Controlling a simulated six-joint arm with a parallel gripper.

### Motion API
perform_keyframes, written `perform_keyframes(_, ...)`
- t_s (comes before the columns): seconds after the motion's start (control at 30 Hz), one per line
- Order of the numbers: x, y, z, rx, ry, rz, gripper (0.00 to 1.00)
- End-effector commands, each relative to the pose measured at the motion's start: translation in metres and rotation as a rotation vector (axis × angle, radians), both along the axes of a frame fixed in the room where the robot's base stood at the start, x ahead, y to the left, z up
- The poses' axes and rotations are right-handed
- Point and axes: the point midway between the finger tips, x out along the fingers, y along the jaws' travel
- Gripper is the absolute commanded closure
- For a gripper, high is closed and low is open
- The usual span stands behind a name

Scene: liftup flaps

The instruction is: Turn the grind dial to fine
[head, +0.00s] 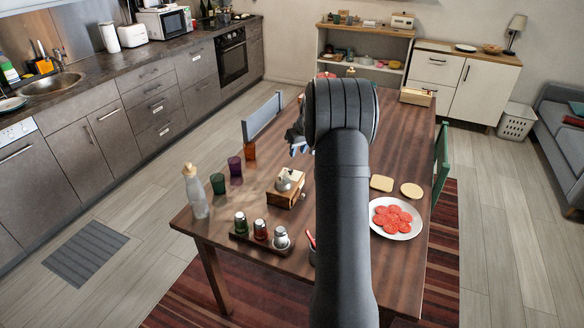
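A small wooden box with a rounded metal top (287,187), which looks like a grinder, stands on the dining table (262,212) left of my arm. A grind dial is too small to make out on it. My gripper (298,148) shows only partly, left of my arm's dark wrist and above the table, farther back than the wooden box. It appears apart from the box. The rest of it is hidden behind my own arm, and whether its fingers are open or shut does not show.
A rack of three metal-topped shakers (260,232) stands in front of the box. A bottle (196,193) and several coloured cups (235,167) stand left. A plate of red slices (396,219) lies right. A chair back (262,116) borders the table's left side.

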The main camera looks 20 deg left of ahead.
Motion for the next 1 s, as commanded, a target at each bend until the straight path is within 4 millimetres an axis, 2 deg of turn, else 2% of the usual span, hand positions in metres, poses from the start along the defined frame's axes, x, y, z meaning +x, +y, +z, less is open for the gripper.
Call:
perform_keyframes(0.1, 0.006, 0.008, -0.027, -0.001, 0.004, 0.0, 0.72)
perform_keyframes(0.3, 0.015, 0.022, -0.066, 0.0, 0.003, 0.0, 0.72)
perform_keyframes(0.5, 0.022, 0.031, -0.093, 0.0, 0.002, -0.001, 0.72)
perform_keyframes(0.7, 0.025, 0.035, -0.105, 0.001, 0.0, -0.002, 0.72)
perform_keyframes(1.0, 0.025, 0.035, -0.106, 0.001, 0.0, -0.002, 0.74)
